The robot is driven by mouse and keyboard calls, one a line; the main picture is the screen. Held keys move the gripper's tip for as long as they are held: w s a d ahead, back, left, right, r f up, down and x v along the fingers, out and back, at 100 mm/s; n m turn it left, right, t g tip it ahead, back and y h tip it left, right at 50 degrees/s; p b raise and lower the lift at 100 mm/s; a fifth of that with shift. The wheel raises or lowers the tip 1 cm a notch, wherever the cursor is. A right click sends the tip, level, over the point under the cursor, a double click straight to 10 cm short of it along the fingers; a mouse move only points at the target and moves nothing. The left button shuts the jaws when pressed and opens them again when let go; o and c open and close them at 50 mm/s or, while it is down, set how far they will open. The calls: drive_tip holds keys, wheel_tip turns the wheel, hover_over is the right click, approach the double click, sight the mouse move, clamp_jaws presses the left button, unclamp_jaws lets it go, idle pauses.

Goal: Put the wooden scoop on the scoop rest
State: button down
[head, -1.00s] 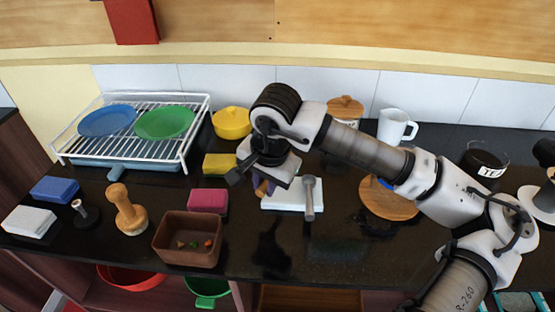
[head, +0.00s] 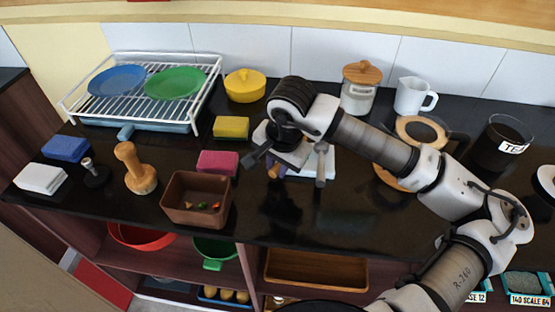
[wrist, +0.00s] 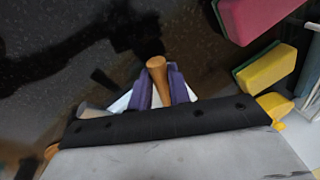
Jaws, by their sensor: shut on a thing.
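My gripper (head: 276,168) is low over the counter at the left edge of a flat white rest (head: 330,164), probably the scoop rest. It is shut on a wooden handle, probably the wooden scoop's; its rounded end (wrist: 156,63) shows between the purple finger pads in the wrist view. The rest of the held thing is hidden by the fingers and the gripper body. A grey long-handled utensil (head: 321,165) lies across the white rest, just right of my gripper. I cannot tell whether the held thing touches the rest.
A pink sponge (head: 217,162) and a yellow sponge (head: 231,127) lie left of my gripper. A brown bin (head: 196,200) stands at the front left. A lidded jar (head: 361,90) and white mug (head: 414,96) stand behind my arm. The counter in front of the rest is clear.

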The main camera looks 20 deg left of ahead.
drive_tip(key=shift+f, duration=0.15)
idle(0.4)
drive_tip(key=c, duration=1.2)
unclamp_jaws()
drive_tip(key=shift+c, duration=0.2)
drive_tip(key=b+v, duration=0.3)
drive_tip(key=v, duration=1.1)
